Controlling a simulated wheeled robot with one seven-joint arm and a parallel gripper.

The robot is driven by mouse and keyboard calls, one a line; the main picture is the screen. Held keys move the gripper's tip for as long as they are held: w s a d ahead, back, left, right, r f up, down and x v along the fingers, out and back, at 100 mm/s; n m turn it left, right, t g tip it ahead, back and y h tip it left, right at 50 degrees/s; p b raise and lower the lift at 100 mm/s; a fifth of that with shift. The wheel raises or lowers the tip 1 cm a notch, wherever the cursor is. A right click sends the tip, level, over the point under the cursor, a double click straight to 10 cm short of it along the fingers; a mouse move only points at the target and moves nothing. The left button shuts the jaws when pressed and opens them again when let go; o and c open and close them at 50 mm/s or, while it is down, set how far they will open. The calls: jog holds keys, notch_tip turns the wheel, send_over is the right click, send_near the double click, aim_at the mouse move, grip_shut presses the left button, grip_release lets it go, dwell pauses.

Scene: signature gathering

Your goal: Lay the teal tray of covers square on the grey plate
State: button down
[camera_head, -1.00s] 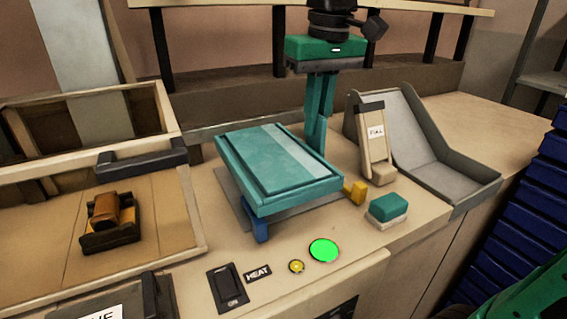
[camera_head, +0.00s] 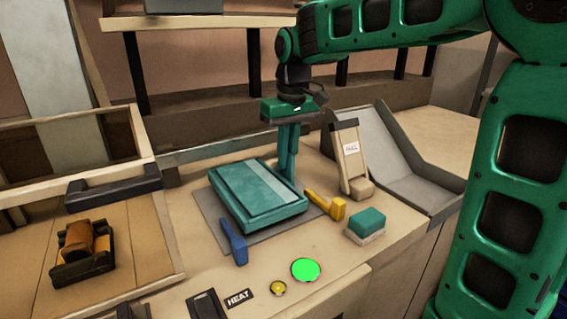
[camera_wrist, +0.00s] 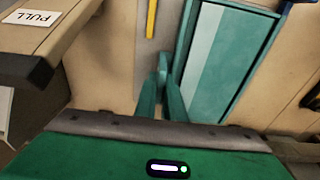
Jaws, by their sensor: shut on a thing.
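The teal tray (camera_head: 262,205), with a pale stripe along its top, is over the grey plate (camera_head: 212,222) and very low. I cannot tell whether it rests fully on it. Bare plate shows at its left and front. My gripper (camera_head: 287,178) points down and is shut on the tray's far right edge. In the wrist view my gripper (camera_wrist: 163,85) has its fingers together at the tray's edge (camera_wrist: 262,50). A blue stop (camera_head: 235,243) stands clear of the tray's front left corner. A yellow stop (camera_head: 332,208) lies to its right.
A teal and white block (camera_head: 365,225) sits at the right. Behind it are a PULL-marked holder (camera_head: 350,160) and a grey chute (camera_head: 405,165). A green lit button (camera_head: 306,270) is in front. A wooden drawer (camera_head: 140,240) with a black handle is at left.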

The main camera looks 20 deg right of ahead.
jog(key=shift+f, duration=0.8)
jog(key=c, duration=1.8)
grip_release()
jog(key=shift+f, duration=0.1)
jog(key=shift+c, duration=0.2)
jog(key=r, duration=0.4)
jog(key=s+r, duration=0.1)
jog(key=r, duration=0.7)
jog(key=shift+s+d+r, duration=0.1)
jog(key=shift+s+d, duration=0.05)
jog(key=shift+s, duration=0.1)
